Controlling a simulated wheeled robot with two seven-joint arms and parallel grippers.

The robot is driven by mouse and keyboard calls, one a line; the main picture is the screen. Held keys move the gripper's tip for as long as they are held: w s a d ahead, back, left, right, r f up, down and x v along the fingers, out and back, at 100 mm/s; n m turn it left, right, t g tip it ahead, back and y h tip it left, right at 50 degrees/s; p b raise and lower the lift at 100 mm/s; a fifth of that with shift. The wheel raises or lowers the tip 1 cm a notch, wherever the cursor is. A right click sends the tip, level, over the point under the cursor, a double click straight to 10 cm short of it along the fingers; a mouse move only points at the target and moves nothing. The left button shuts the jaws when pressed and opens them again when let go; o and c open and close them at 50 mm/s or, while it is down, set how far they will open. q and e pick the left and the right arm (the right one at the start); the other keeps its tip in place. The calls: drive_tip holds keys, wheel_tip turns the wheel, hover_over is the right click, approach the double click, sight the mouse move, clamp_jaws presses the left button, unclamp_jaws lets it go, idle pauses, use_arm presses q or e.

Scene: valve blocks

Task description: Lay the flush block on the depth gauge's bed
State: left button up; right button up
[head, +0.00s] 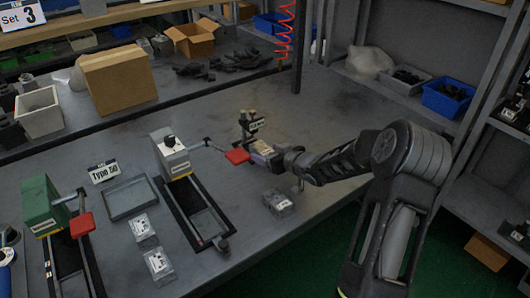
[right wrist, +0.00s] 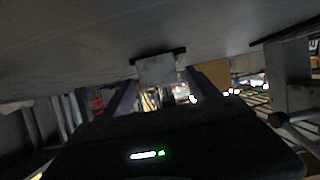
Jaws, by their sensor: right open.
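My right gripper (head: 262,148) is at the middle of the table, close in front of a small dark stand (head: 245,122) with a label, which looks like the depth gauge. In the right wrist view its two fingers (right wrist: 163,95) are apart. A light grey block (right wrist: 158,70) shows between and beyond them, against a dark bar on the table surface; contact with the fingers is unclear. The gauge's bed is mostly hidden by the gripper in the head view. A grey valve block (head: 278,203) lies nearer on the table; I cannot tell which block is flush. My left gripper is not seen.
A grey fixture (head: 172,155) with a red handle and black rail stands left of the gripper, a green one (head: 42,205) farther left. A grey tray (head: 128,201) and two blocks (head: 143,229) (head: 158,265) lie between them. The table behind the gauge is clear.

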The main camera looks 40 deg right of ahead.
sight(268, 153)
drive_tip(key=v, duration=0.6)
drive_tip(key=shift+w+r, duration=0.1)
idle(0.4)
